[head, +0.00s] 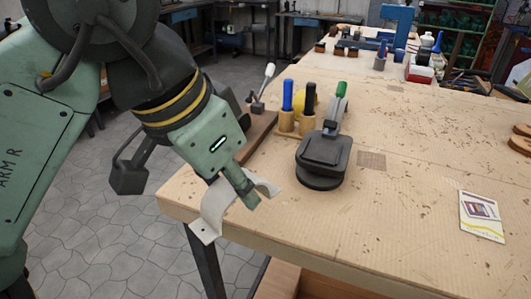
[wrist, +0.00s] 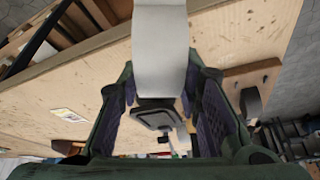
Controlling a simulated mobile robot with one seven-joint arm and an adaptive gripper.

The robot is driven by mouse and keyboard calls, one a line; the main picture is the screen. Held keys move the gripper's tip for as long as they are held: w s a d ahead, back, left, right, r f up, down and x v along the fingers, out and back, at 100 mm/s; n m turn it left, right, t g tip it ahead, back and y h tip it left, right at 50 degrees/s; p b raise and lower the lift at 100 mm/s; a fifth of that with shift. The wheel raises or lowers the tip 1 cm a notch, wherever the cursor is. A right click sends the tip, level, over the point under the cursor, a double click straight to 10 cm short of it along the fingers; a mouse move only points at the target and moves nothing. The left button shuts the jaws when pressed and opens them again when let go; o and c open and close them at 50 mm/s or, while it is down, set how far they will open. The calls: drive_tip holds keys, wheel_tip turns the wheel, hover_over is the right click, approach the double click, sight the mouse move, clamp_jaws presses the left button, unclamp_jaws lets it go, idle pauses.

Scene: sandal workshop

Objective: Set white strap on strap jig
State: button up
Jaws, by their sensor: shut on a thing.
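The white strap (head: 212,212) is a curved, bent band held between the fingers of my gripper (head: 248,190), above the near left corner of the table. One end hangs down past the table edge. In the wrist view the strap (wrist: 160,50) runs from the top down between the two fingers (wrist: 162,98). A wooden board with a lever clamp (head: 262,125) lies behind my gripper, partly hidden by it. A black device (head: 322,158) with a green-tipped lever stands to the right of my gripper. I cannot tell for certain which of these is the strap jig.
A wooden holder (head: 290,127) with blue- and black-handled tools stands behind the black device. A card (head: 481,216) lies at the right. Bottles, a tray and a blue frame (head: 397,18) are at the back. The table (head: 400,230) is clear at the front middle.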

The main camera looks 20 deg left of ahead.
drive_tip(key=w, duration=0.4)
drive_tip(key=w+p, duration=0.1)
drive_tip(key=w, duration=0.3)
drive_tip(key=w+a+f+p, duration=0.1)
drive_tip(key=w, duration=0.3)
drive_tip(key=shift+w+a, duration=0.1)
drive_tip(key=shift+w, duration=0.15)
drive_tip(key=shift+f+p, duration=0.4)
drive_tip(key=shift+f, duration=1.6)
drive_tip(key=o, duration=0.6)
drive_tip(key=shift+w, duration=0.1)
drive_tip(key=shift+c, duration=0.2)
drive_tip(key=b+v, duration=0.1)
drive_tip(key=v, duration=1.1)
drive_tip(key=shift+r, duration=0.2)
